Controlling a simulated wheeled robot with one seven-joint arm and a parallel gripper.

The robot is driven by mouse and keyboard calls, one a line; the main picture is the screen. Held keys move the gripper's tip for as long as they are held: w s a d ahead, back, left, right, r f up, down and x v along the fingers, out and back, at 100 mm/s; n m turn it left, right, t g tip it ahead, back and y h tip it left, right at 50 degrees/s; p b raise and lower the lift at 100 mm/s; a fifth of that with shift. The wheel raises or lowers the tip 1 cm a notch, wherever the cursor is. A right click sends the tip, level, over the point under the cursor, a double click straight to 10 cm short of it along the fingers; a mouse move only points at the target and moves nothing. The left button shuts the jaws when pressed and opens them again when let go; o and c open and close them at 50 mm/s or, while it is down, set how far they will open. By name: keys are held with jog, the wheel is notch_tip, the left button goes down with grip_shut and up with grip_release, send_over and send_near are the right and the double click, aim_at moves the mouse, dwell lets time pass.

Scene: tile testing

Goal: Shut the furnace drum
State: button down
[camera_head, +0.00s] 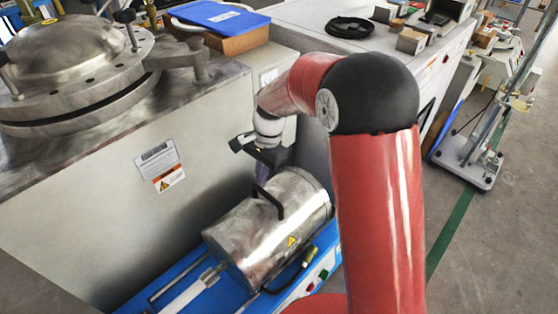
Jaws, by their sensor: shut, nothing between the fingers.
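The furnace drum (265,232) is a shiny metal cylinder with a yellow warning label, lying on a blue base (325,262) low in the middle of the head view. A black handle (268,203) stands on its upper side. A second dark bar shows at its lower right side. I cannot tell from this view whether the drum's halves have a gap between them. My gripper (262,180) is shut and empty, just above and behind the upper handle. Its fingertips are small and partly dark, and I cannot tell whether they touch the handle or drum.
A large metal machine with a round lidded vessel (75,65) stands close on the left. A white bench with a blue folder (220,16) and boxes is behind. A pale rod (190,297) leaves the drum's left end. Open floor (500,230) lies at right.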

jog(key=s+a+p, duration=0.1)
jog(key=s+a, duration=1.2)
jog(key=shift+s+a, duration=0.25)
jog(key=shift+a, duration=0.05)
jog(key=w+d+r+p, duration=0.2)
jog(key=w+d, duration=0.1)
jog(key=shift+w, duration=0.2)
jog(key=v, duration=0.9)
